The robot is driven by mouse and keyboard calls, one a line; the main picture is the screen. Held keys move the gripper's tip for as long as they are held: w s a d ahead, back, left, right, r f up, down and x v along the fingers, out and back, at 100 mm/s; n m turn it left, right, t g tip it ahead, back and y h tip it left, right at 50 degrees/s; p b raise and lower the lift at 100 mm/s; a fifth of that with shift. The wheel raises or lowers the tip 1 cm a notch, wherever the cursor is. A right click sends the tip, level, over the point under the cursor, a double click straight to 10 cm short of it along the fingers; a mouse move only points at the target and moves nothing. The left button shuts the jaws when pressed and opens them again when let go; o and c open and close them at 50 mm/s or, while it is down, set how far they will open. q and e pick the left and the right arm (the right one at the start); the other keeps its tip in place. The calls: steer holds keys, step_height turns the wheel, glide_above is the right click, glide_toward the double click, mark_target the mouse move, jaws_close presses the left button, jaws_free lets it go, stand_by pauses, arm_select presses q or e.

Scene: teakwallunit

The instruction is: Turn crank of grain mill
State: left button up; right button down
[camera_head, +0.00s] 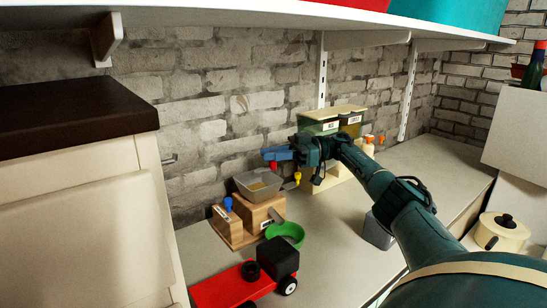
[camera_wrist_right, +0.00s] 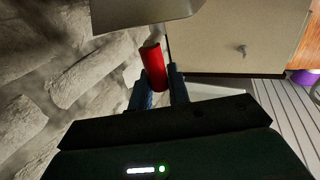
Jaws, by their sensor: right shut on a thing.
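The grain mill (camera_head: 262,215) is a wooden box with a grey hopper (camera_head: 243,190) on top, standing on the counter by the brick wall. My right gripper (camera_head: 276,154) is above the hopper, its blue fingers pointing left. In the right wrist view the blue fingers (camera_wrist_right: 158,92) are shut on the red crank handle (camera_wrist_right: 152,66). A bit of red shows below the fingers in the head view. Most of the crank is hidden or too small to follow. My left gripper is not in view.
A green bowl (camera_head: 287,232) sits in front of the mill, and a red toy truck (camera_head: 225,289) is nearer. A wooden block with a blue knob (camera_head: 228,204) is to the left. A cream pot (camera_head: 500,232) stands far right. A shelf hangs above.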

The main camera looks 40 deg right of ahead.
stand_by(0.5)
steer(key=c, duration=1.4)
jaws_free()
steer(key=shift+o, duration=0.2)
